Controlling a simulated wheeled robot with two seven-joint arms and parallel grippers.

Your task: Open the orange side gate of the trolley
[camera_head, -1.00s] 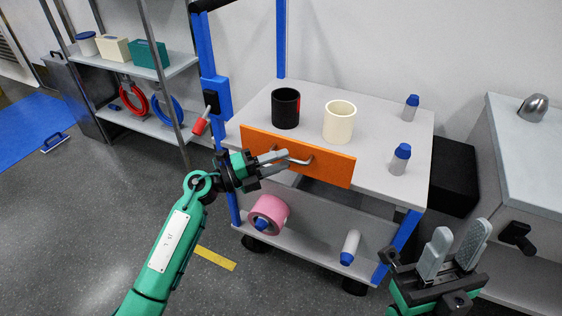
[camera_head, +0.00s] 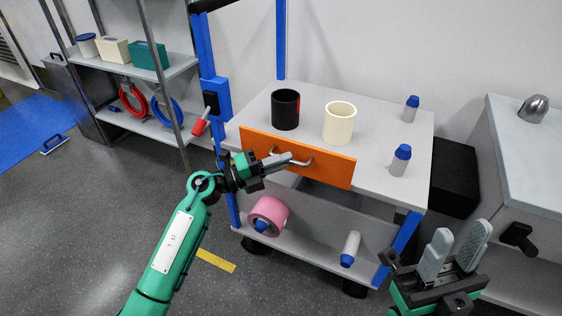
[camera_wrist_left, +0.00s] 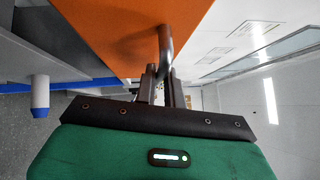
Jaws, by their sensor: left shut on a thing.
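The orange side gate (camera_head: 328,168) stands upright along the near edge of the trolley's top shelf (camera_head: 376,150) in the head view. Its bent metal handle (camera_head: 305,160) is on the face toward me. My left gripper (camera_head: 284,161) is shut on the handle; in the left wrist view the fingers (camera_wrist_left: 160,88) close around the handle bar (camera_wrist_left: 165,50), with the orange gate (camera_wrist_left: 110,30) beside it. Part of the handle is hidden by the fingers. My right gripper (camera_head: 452,250) is open and empty at the lower right, apart from the trolley.
On the top shelf stand a black mug (camera_head: 285,110), a cream mug (camera_head: 339,124) and two blue-capped bottles (camera_head: 400,160). The lower shelf holds a pink roll (camera_head: 268,212) and a white bottle (camera_head: 350,248). A red-handled lever (camera_head: 200,126) hangs on the blue post.

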